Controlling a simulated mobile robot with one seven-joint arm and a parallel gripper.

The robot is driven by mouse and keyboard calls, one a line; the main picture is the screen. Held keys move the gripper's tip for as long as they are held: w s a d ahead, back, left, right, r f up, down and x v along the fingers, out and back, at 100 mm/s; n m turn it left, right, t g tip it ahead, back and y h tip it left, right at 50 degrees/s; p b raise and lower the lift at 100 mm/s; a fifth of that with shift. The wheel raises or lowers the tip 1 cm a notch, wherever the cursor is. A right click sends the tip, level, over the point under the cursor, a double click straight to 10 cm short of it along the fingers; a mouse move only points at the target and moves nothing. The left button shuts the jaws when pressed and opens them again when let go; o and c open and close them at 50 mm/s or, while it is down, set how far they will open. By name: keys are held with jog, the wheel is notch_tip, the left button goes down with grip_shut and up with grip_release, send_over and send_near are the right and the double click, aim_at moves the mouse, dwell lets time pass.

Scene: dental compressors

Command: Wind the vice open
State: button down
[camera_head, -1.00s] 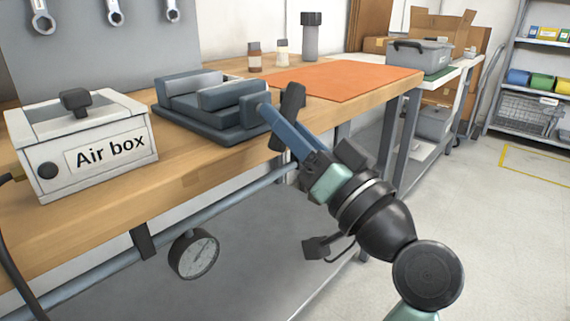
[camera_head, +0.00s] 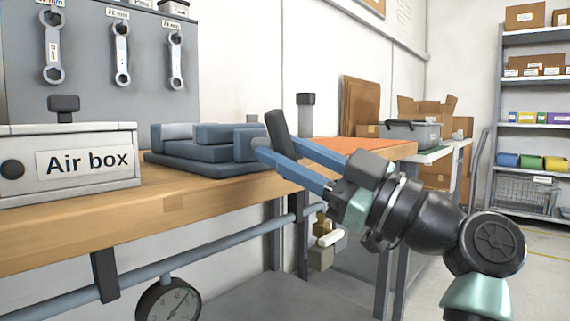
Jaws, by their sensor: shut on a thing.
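The blue-grey vice (camera_head: 190,150) sits on the wooden bench, close to its front edge. Its jaw blocks show on top, with a narrow gap between them. A black bar handle (camera_head: 276,124) stands at the vice's right end, its top leaning left. My gripper (camera_head: 275,152) reaches in from the lower right, its two blue fingers shut on the handle. The fingers cover the middle of the handle, and the screw behind it is hidden.
The Air box (camera_head: 85,165) stands left of the vice on the bench (camera_head: 150,205). An orange mat (camera_head: 350,146) lies behind the gripper. A pipe (camera_head: 190,258) with a gauge (camera_head: 168,300) and a valve (camera_head: 322,245) runs below the bench edge.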

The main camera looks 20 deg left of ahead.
jog(key=n+g, duration=0.1)
jog(key=n+p, duration=0.1)
jog(key=n, duration=0.1)
jog(key=n+g, duration=0.1)
jog(key=n, duration=0.1)
jog(key=shift+w+r+g, duration=0.1)
jog(key=shift+r+g, duration=0.2)
jog(key=n+p, duration=0.1)
jog(key=n, duration=0.1)
jog(key=n+g+h+p, duration=0.1)
jog(key=n, duration=0.1)
jog(key=shift+r+h, duration=0.15)
jog(key=shift+h, duration=0.15)
jog(key=shift+w+n+g+h+p, duration=0.1)
jog(key=shift+n+g+h+p, duration=0.2)
jog(key=shift+n+p, duration=0.65)
jog(key=shift+n+g+h+p, duration=0.1)
jog(key=shift+n+h+p, duration=0.3)
jog(key=shift+n, duration=0.95)
jog(key=shift+n+h+p, duration=0.3)
jog(key=shift+n+p, duration=0.1)
jog(key=shift+n, duration=0.3)
jog(key=c, duration=0.7)
grip_release()
